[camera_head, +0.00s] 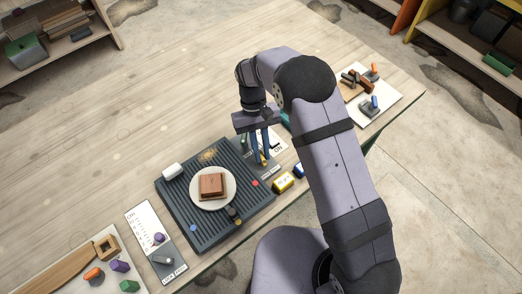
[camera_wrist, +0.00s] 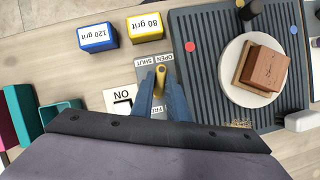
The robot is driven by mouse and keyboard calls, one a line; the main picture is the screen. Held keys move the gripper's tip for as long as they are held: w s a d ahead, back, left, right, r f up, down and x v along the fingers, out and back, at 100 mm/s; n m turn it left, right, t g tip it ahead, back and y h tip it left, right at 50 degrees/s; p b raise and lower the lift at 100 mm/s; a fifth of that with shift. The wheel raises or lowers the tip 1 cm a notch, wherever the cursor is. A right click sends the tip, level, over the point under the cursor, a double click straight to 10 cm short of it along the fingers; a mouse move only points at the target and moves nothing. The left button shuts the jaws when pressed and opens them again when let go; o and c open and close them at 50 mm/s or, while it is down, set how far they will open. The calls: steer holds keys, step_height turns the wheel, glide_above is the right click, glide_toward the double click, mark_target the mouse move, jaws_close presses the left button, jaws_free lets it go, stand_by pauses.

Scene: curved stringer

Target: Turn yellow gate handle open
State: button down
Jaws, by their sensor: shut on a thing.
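The yellow gate handle (camera_wrist: 159,90) stands between my gripper's two blue fingers in the wrist view. My gripper (camera_wrist: 160,76) is shut on it. The handle sits on a grey plate (camera_wrist: 150,68) with the words OPEN and SHUT along its edge. Which word the handle points to, I cannot tell. In the head view my gripper (camera_head: 263,156) reaches down beside the dark ribbed board, and the yellow handle (camera_head: 264,160) shows only in part between the fingers.
The dark ribbed board (camera_wrist: 205,75) carries a white round plate (camera_wrist: 232,92) with a brown block (camera_wrist: 263,68). Yellow 80 grit (camera_wrist: 145,27) and blue 120 grit (camera_wrist: 97,37) blocks lie close by. A white ON card (camera_wrist: 120,99) and teal box (camera_wrist: 58,112) are left.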

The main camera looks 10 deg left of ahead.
steer(key=m+y, duration=0.1)
steer(key=m, duration=0.1)
steer(key=m+y, duration=0.1)
steer(key=m, duration=0.2)
steer(key=shift+w+d+r, duration=0.1)
steer(key=shift+w, duration=0.05)
stand_by(0.5)
steer(key=c, duration=1.7)
jaws_free()
steer(key=b+v, duration=0.2)
steer(key=v, duration=0.5)
steer(key=shift+w+d+r, duration=0.1)
